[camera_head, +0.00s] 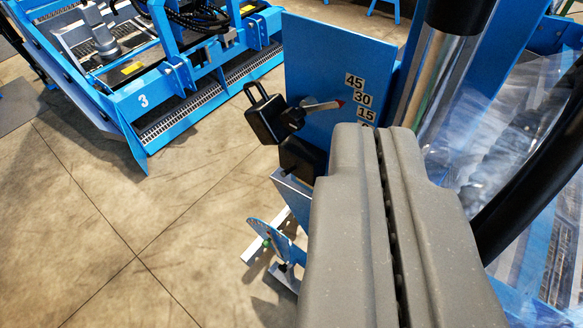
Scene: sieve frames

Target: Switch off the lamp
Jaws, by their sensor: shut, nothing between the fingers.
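I cannot make out a lamp for certain in the head view. My gripper (378,136) reaches up from the bottom right, its two long grey fingers side by side with only a thin dark seam between them. It is shut and holds nothing. Just left of its tips, a small black box with a loop (267,117) sits beside a blue plate (328,62); I cannot tell what it is. The fingers hide part of the blue machine behind them.
A black hose (530,175) and clear sheeting (470,150) are at right. Tiled floor (130,240) at lower left is clear.

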